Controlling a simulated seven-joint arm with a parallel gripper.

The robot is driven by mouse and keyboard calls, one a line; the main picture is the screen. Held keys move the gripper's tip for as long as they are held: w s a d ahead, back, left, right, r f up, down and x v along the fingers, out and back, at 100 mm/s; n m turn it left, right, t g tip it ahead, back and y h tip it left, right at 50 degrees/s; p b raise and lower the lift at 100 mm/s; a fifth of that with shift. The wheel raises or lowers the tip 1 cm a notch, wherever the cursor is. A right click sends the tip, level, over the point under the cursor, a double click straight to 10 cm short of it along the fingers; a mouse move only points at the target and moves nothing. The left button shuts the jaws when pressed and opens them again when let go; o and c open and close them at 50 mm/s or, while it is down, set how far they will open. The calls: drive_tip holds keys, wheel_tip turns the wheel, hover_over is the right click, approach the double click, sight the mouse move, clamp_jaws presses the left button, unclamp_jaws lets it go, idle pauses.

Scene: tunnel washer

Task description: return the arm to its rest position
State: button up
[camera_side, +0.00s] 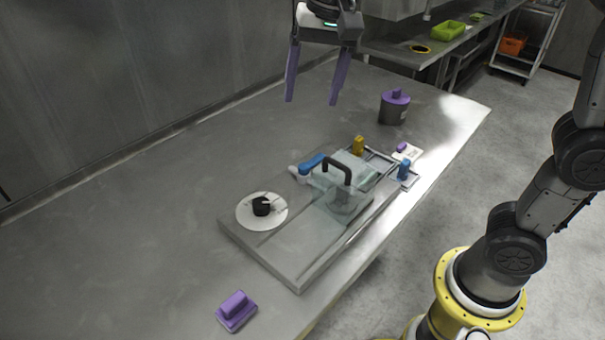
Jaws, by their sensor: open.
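My gripper (317,80) hangs above the back of the metal table (120,230), at the top middle of the side view. Its two purple fingers point down and are spread apart, with nothing between them. It is well clear of everything on the table. Part of my arm shows at the right, and the links joining it to my gripper are out of the picture.
A grey tray base (270,262) carries a clear cover (345,198) with a black handle. Near it are a white plate (246,222) with a black piece, a blue-topped item (311,166), a purple block (236,311) and a purple-lidded pot (393,109). The table's left is clear.

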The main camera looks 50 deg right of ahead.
drive_tip(key=s+d+f+n+t, duration=0.1)
drive_tip(key=s+d, duration=0.3)
drive_tip(key=s, duration=0.2)
drive_tip(key=s+d+n+t, duration=0.1)
drive_tip(key=s+d, duration=0.3)
drive_tip(key=s, duration=0.3)
drive_tip(key=s+f+n+t, duration=0.1)
drive_tip(key=s+f+n, duration=0.4)
drive_tip(key=f, duration=0.3)
drive_tip(key=shift+s+d+f+n+h, duration=0.15)
drive_tip(key=shift+s+d+n+h, duration=0.25)
drive_tip(key=shift+n, duration=0.3)
